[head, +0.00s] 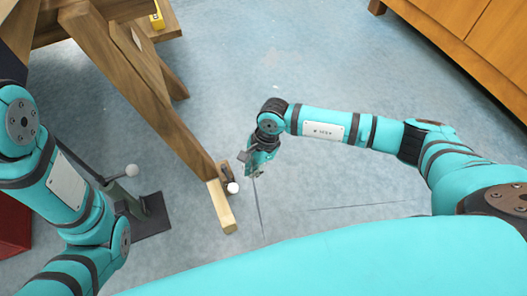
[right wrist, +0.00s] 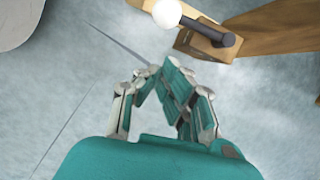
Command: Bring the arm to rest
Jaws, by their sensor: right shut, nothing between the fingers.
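My right arm (head: 335,128) reaches in from the right, bent down at the wrist. Its gripper (head: 250,161) hangs above the floor, just right of the foot of a wooden leg in the head view. In the right wrist view the gripper's fingers (right wrist: 160,76) are drawn together with nothing between them. My left arm (head: 62,185) is folded along the left edge; its gripper is not in view.
The wooden frame (head: 140,85) stands at upper left, its foot (head: 222,208) near my right gripper. A white-knobbed handle (head: 232,187) sticks out there, also seen in the right wrist view (right wrist: 167,12). A wooden cabinet (head: 470,35) stands upper right. Floor between is clear.

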